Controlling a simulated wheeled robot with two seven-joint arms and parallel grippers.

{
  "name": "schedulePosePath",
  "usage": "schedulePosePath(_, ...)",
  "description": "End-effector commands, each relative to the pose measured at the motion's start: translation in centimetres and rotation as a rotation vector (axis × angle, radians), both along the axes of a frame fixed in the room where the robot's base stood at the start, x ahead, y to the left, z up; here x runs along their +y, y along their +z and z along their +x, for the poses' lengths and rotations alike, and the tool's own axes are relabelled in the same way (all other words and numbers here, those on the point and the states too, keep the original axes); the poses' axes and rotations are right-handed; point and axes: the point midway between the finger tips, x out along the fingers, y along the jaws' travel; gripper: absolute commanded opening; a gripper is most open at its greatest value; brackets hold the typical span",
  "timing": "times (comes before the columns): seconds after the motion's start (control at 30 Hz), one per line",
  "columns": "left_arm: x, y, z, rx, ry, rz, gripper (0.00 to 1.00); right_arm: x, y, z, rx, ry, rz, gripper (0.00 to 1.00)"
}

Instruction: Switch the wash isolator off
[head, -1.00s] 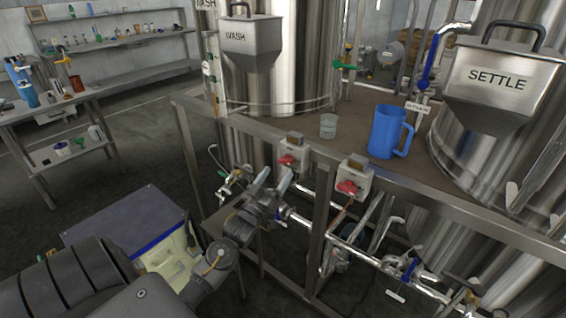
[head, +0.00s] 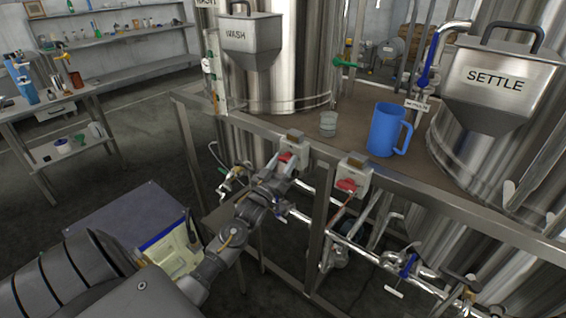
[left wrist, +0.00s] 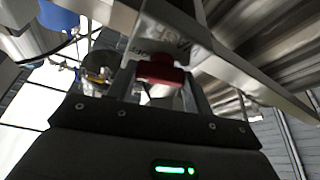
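Two grey switch boxes with red rotary handles hang on the front rail of the tank frame. The left box (head: 294,146), under the WASH tank, has a red handle (head: 285,157), partly hidden by my left gripper (head: 283,168). In the left wrist view, the red handle (left wrist: 160,73) lies crosswise between the two fingers of my left gripper (left wrist: 160,95). The fingers look apart, on either side of the handle; whether they touch it is unclear. Lettering on the box shows upside down and is only partly readable. My right gripper is out of view.
The second switch box (head: 354,172), with its own red handle (head: 346,184), is close to the right. Pipes and valves run below.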

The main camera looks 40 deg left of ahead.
Motion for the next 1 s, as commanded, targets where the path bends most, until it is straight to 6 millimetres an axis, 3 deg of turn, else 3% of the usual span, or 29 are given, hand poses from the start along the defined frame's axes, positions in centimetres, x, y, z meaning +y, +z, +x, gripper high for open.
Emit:
schedulePosePath(0.13, 0.07, -0.06, -0.02, 0.001, 0.001, 0.02, 0.28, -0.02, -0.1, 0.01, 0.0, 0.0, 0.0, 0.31)
schedulePosePath(0.4, 0.12, -0.1, 0.0, 0.007, -0.001, 0.278, 0.28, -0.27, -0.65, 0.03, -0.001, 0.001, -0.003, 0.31)
schedulePosePath(0.67, 0.11, -0.04, -0.01, 0.007, 0.0, 0.286, 0.28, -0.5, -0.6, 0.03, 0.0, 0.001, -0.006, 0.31)
schedulePosePath(0.7, 0.11, -0.04, -0.01, 0.007, 0.0, 0.286, 0.55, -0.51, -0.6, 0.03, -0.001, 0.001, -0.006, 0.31)
schedulePosePath(0.83, 0.11, -0.04, -0.01, 0.006, 0.0, 0.286, 0.72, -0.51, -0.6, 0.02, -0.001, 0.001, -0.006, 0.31)
schedulePosePath(1.0, 0.1, -0.03, 0.0, 0.006, 0.0, 0.285, 0.73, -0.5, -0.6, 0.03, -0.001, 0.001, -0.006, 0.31)
